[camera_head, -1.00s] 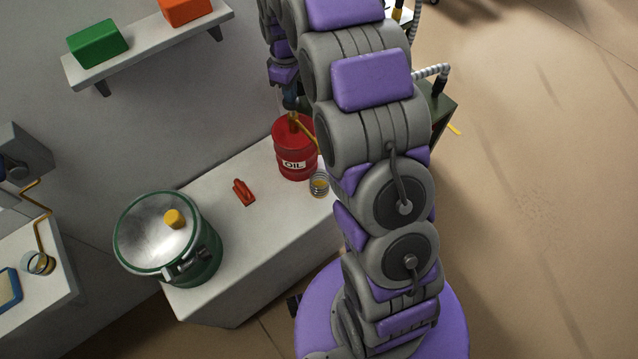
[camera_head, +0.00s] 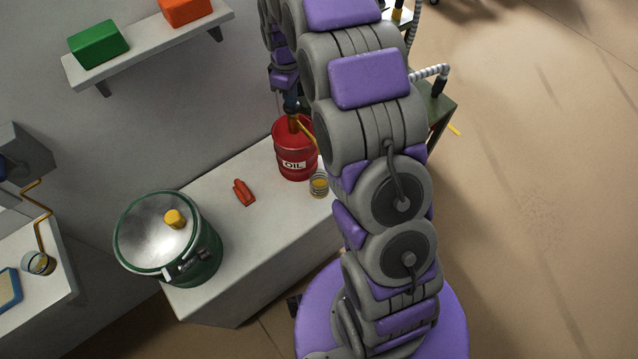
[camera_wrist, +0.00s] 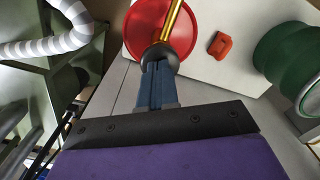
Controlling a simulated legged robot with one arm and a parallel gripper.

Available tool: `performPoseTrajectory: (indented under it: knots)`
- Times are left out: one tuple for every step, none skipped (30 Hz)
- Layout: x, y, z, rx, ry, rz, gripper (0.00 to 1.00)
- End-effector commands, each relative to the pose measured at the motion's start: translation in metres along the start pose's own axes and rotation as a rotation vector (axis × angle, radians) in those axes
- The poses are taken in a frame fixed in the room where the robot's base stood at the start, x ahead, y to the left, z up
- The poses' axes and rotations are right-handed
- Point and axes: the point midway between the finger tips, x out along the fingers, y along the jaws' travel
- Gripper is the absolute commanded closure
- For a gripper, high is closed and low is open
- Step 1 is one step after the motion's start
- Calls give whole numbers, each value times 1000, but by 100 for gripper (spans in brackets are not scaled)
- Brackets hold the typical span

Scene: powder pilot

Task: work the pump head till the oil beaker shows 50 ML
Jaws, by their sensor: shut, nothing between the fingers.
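The red oil drum (camera_head: 294,158), labelled OIL, stands on the grey bench, with a brass spout (camera_head: 305,131) reaching out to the right. The oil beaker (camera_head: 319,185) stands beside the drum and holds some yellow oil; its level cannot be read. My gripper (camera_head: 291,107) is over the drum top with its fingers together, pointing down. In the wrist view, the blue fingers of my gripper (camera_wrist: 158,68) meet the dark pump head (camera_wrist: 160,56) above the red drum (camera_wrist: 143,22). The fingers hide part of the pump head. The beaker is not seen there.
A red object (camera_head: 243,192) and a green lidded pot (camera_head: 205,250) stand left on the bench (camera_head: 250,245). A shelf (camera_head: 150,47) with green and orange blocks is on the wall. A ribbed hose (camera_wrist: 45,45) and green stand are near my wrist.

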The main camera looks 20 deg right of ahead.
Motion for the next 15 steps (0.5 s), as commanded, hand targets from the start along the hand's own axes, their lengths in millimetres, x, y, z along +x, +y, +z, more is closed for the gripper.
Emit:
performPoseTrajectory:
  knots:
    - [-3,0,0,0,0,0,100]
    - [-5,0,0,0,0,0,100]
    - [-8,0,0,0,0,0,100]
    - [-10,0,0,0,0,0,100]
    - [-12,0,0,0,0,0,100]
    - [-15,0,0,0,-1,0,100]
    - [-17,0,0,0,-1,0,100]
    - [-19,0,0,0,-1,0,100]
    - [-21,0,0,0,-1,-1,100]
    - [-23,0,0,0,-1,-1,100]
    - [-25,0,0,0,-1,-1,100]
    - [-28,0,0,0,-1,-1,100]
    - [-30,0,0,0,-1,-1,100]
    - [-32,0,0,0,-1,0,100]
    - [-34,0,0,0,0,0,100]
